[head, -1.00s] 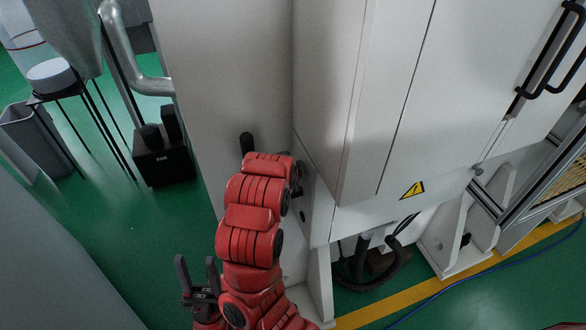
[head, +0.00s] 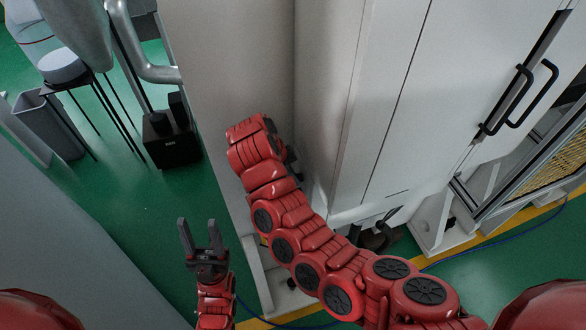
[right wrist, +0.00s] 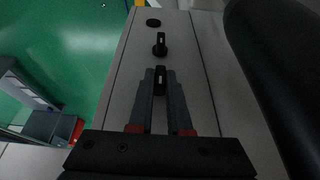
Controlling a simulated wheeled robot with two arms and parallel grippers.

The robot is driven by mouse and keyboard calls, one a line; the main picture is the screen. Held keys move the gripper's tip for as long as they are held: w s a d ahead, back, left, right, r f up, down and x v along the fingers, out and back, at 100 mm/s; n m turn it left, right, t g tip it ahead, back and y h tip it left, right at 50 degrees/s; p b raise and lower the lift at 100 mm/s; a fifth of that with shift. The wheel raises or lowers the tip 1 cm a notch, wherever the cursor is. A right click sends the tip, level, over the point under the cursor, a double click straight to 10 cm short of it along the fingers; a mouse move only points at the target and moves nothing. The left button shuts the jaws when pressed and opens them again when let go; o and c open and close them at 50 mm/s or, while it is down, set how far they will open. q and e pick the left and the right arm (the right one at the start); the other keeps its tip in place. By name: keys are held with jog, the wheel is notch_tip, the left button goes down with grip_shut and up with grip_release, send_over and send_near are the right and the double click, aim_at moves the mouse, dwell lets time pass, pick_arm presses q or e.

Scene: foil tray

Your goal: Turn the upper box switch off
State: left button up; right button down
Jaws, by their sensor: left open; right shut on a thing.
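In the right wrist view two black switch knobs stand in line on a grey panel (right wrist: 192,85). My right gripper (right wrist: 160,84) is shut on the nearer switch knob (right wrist: 160,74), with a finger on each side of it. The farther switch knob (right wrist: 160,45) stands free, just beyond the fingertips. In the head view my right arm's red links cover the right gripper and the switches. My left gripper (head: 201,236) is open and empty at the lower left, fingers pointing up, apart from the cabinet.
A tall white cabinet (head: 390,100) with black door handles (head: 522,100) fills the right. A black box (head: 172,145) and a dark-legged stool (head: 63,68) stand on the green floor at the left. A black round part (right wrist: 153,22) lies beyond the farther knob.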

dwell(0.4)
jog(key=c, duration=0.9)
grip_release()
jog(key=shift+o, duration=0.2)
jog(key=shift+p, duration=0.3)
